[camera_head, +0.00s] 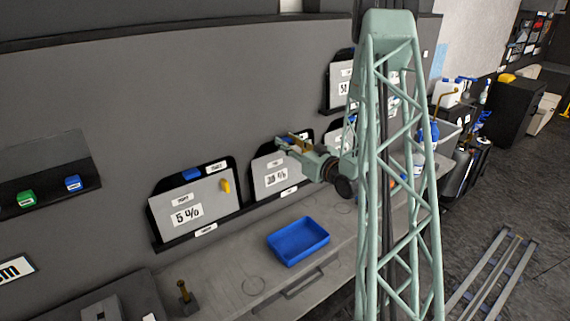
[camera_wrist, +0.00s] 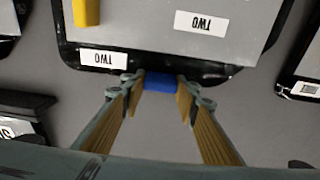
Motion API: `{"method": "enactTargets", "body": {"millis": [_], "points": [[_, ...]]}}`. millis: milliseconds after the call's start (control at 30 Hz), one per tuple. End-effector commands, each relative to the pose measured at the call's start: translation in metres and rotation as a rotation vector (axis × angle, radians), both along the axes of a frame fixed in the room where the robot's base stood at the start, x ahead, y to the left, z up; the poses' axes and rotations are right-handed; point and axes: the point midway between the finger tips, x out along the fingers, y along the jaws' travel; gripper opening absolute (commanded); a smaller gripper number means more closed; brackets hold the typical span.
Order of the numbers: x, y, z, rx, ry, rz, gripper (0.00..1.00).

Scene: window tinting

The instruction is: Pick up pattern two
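Pattern two is a grey plate marked "TWO" on a black-edged backing; it shows upside down in the wrist view (camera_wrist: 150,28). In the head view I take it to be the plate marked with a percentage (camera_head: 270,190), right of the 5 % plate. A blue tab (camera_wrist: 160,83) sits at its edge, and a yellow piece (camera_wrist: 87,12) is on its face. My gripper (camera_wrist: 161,88) has its fingers spread either side of the blue tab. I cannot tell whether they touch it. In the head view my gripper (camera_head: 287,142) is at the plate's upper edge.
The 5 % plate (camera_head: 158,209) hangs to the left, and more plates hang to the right. A blue tray (camera_head: 290,256) lies on the grey workbench (camera_head: 236,265) below. A small post (camera_head: 183,291) stands near its left part. A shelf (camera_head: 48,202) at left holds small green and blue items.

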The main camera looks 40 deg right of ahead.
Motion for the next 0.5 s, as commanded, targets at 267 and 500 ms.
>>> {"method": "enactTargets", "body": {"millis": [267,500], "points": [[0.0001,0.0001,0.0002,0.000,0.000,0.000,0.11],[-0.0004,0.0000,0.0011,0.000,0.000,0.000,0.11]]}}
